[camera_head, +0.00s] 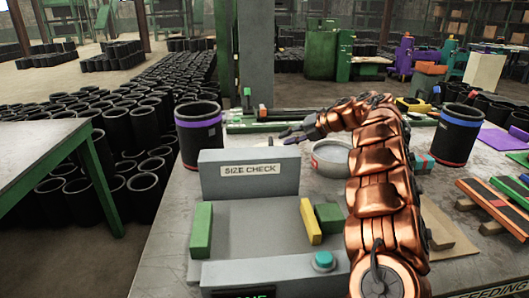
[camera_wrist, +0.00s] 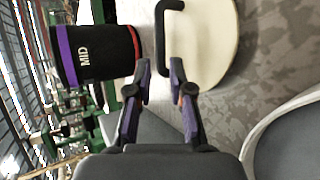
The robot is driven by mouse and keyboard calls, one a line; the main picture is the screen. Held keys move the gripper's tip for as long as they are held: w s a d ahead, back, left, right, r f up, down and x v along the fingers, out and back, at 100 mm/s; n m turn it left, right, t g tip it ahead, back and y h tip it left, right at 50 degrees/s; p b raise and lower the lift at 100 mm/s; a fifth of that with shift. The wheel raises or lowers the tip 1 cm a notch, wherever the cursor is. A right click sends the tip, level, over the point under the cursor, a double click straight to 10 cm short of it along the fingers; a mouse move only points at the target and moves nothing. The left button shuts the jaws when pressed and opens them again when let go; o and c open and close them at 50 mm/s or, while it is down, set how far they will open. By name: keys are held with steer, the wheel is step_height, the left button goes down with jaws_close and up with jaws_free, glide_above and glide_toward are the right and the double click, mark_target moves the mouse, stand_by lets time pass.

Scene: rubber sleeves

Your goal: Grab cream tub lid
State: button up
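The cream tub lid (camera_wrist: 215,40) is a round cream disc with a black bar handle (camera_wrist: 158,30) in the wrist view. It lies on the grey speckled tabletop. In the head view my gripper (camera_head: 297,134) is left of my copper arm, above a pale round tub (camera_head: 331,160) partly covered by the arm. I cannot make out the lid there.
A black sleeve with a purple band, marked MID (camera_wrist: 84,54), stands left of the lid; it also shows in the head view (camera_head: 200,135). A grey SIZE CHECK fixture (camera_head: 250,185) stands in front. A pale curved rim (camera_wrist: 285,135) is at the wrist view's lower right.

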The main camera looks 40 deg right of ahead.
mark_target(271, 141)
steer(key=shift+x, duration=3.75)
steer(key=shift+d, duration=0.1)
steer(key=shift+c, duration=0.2)
steer(key=shift+r, duration=0.1)
jaws_close()
